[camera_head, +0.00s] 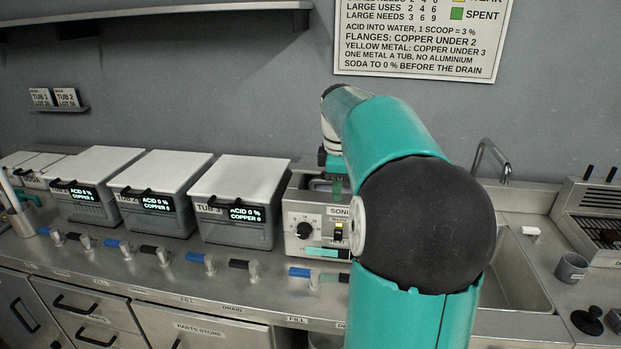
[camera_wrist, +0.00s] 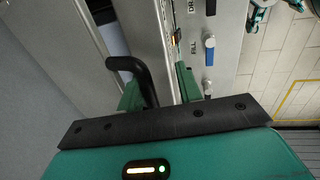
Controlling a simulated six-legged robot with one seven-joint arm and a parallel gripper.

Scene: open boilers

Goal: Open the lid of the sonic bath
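The sonic bath (camera_head: 302,218) is a metal box with a dark knob and a small switch on its front, right of the tubs. My arm hides its right part and most of its top. My gripper (camera_head: 335,180) is over its top, pointing down, mostly hidden in the head view. In the wrist view my gripper (camera_wrist: 158,85) has its two green fingers apart. A black curved handle (camera_wrist: 128,64) lies between them, close to the left finger. I cannot tell whether they touch. How far the lid is raised is hidden.
Three lidded tubs stand to the left, the nearest being tub 3 (camera_head: 238,195). Taps and coloured levers (camera_head: 200,258) line the counter front. A sink (camera_head: 520,270) and a grey mug (camera_head: 571,267) are to the right. A shelf (camera_head: 150,15) hangs above.

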